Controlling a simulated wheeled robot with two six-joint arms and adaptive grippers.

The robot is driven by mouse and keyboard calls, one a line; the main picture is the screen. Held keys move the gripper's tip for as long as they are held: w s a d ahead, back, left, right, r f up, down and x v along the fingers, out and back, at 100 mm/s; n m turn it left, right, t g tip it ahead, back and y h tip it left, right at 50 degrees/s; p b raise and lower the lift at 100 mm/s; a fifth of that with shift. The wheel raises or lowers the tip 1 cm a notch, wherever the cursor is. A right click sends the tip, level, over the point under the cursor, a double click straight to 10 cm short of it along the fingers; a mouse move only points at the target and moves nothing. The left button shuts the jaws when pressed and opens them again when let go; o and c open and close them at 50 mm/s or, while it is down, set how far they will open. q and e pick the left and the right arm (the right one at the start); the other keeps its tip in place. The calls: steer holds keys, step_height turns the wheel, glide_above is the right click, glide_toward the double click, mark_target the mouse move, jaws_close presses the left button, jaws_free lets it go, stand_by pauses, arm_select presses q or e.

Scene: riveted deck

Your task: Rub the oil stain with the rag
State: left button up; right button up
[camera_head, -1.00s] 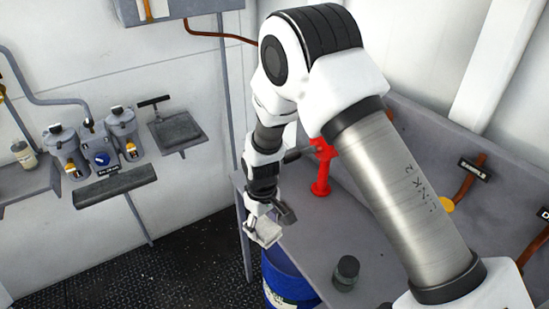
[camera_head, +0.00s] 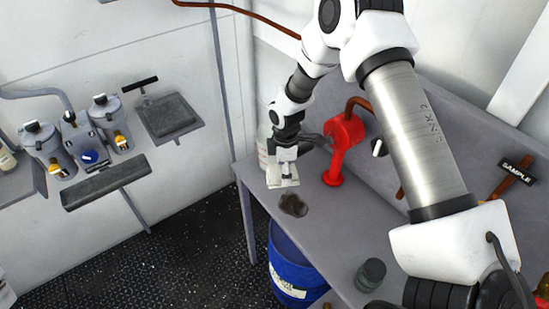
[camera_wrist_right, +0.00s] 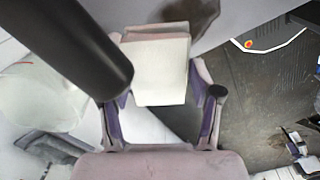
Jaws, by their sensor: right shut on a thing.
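The oil stain is a dark, irregular patch (camera_head: 293,205) on the grey bench top (camera_head: 325,222), near its front left edge. My right gripper (camera_head: 286,162) is shut on the pale folded rag (camera_head: 283,181), just behind and slightly left of the stain in the head view. The rag is at or just above the bench; I cannot tell if it touches. In the right wrist view the rag (camera_wrist_right: 161,72) sits between the fingers as a cream block. My left gripper is not in view.
A red pump-like fitting (camera_head: 343,142) stands right of the gripper. A dark jar (camera_head: 371,273) stands at the front of the bench. A blue bucket (camera_head: 287,266) is below the bench edge. Canisters (camera_head: 42,145) line the left wall.

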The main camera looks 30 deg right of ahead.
steer(key=shift+w+f, duration=0.1)
steer(key=shift+w, duration=0.35)
steer(key=shift+a+f+b, duration=0.1)
steer(key=shift+f+b, duration=0.2)
step_height(320, 180, down, 5)
steer(key=b, duration=0.4)
steer(key=shift+r, duration=0.1)
steer(key=shift+f, duration=0.25)
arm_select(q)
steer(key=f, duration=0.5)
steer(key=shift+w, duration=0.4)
arm_select(e)
steer(key=shift+s+r, duration=0.1)
arm_select(q)
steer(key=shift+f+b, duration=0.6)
steer(key=shift+b, duration=0.2)
arm_select(e)
steer(key=shift+f, duration=1.05)
